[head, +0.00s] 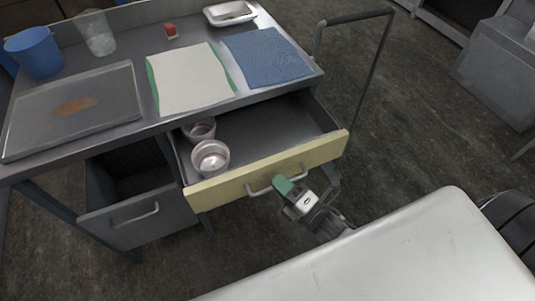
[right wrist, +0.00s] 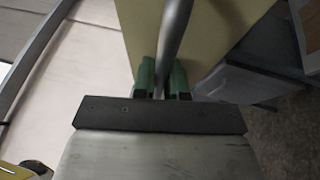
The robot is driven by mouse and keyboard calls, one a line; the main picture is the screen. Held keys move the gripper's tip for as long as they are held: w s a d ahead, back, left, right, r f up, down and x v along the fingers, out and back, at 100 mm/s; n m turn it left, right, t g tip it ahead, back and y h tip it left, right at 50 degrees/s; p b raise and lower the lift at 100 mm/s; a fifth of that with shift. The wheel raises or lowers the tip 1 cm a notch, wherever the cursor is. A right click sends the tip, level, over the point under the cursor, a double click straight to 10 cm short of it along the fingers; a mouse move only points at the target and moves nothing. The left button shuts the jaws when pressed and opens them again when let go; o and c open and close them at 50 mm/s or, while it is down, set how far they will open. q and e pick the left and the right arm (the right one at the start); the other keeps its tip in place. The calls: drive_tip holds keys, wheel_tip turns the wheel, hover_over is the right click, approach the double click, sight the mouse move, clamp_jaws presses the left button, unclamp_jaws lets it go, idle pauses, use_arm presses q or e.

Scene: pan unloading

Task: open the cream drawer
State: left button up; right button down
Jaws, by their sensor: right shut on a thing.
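The cream drawer (head: 225,187) is pulled well out from under the grey workbench. Two round cups (head: 211,157) stand inside it near its left wall; the rest of its floor (head: 275,130) is bare. My right gripper (head: 284,185) is at the metal bar handle on the drawer's front. In the right wrist view its green fingers (right wrist: 162,80) are shut around the handle bar (right wrist: 175,38), with the cream front (right wrist: 222,30) beyond. My left gripper is not in view.
A grey drawer (head: 150,222) to the left is also partly out.

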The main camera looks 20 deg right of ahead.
drive_tip(key=s+p, duration=0.1)
drive_tip(key=s, duration=1)
drive_tip(key=shift+d+p, duration=0.2)
drive_tip(key=shift+p, duration=0.1)
drive_tip(key=c, duration=1.2)
unclamp_jaws()
drive_tip(key=b+v, duration=0.2)
drive_tip(key=v, duration=0.9)
